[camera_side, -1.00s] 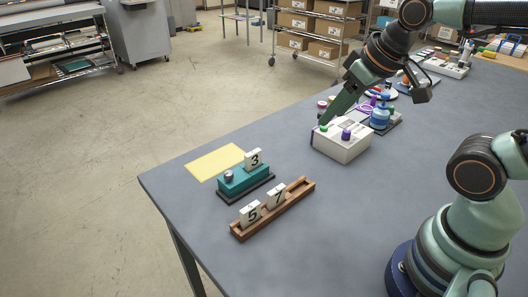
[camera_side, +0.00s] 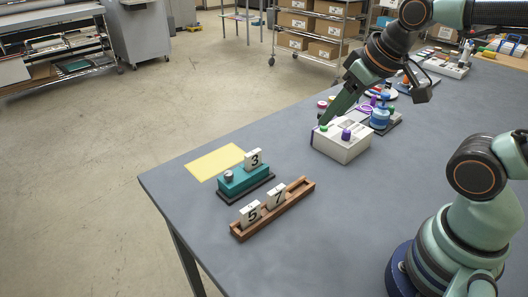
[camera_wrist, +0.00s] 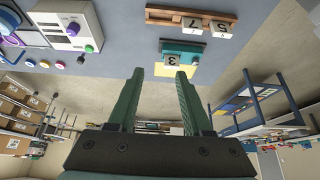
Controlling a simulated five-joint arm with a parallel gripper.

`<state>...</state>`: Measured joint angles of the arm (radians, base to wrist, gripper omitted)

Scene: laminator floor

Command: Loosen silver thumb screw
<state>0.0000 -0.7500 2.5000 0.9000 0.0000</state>
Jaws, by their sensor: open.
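The silver thumb screw (camera_side: 229,175) stands on the left end of a teal block (camera_side: 245,181) with a dark base. In the wrist view the teal block (camera_wrist: 183,49) is beyond my fingertips, and the screw (camera_wrist: 196,58) is small there. My gripper (camera_side: 325,120) is in the side view over the back left of a white box, apart from the teal block. In the wrist view my gripper (camera_wrist: 160,75) has its two green fingers apart with nothing between them.
A wooden rack (camera_side: 290,203) holds tiles 5 (camera_side: 250,213) and 7 (camera_side: 277,196) in front of the block. A yellow sheet (camera_side: 214,162) lies behind it. The white box (camera_side: 342,148) has green and purple knobs. The table's left front is clear.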

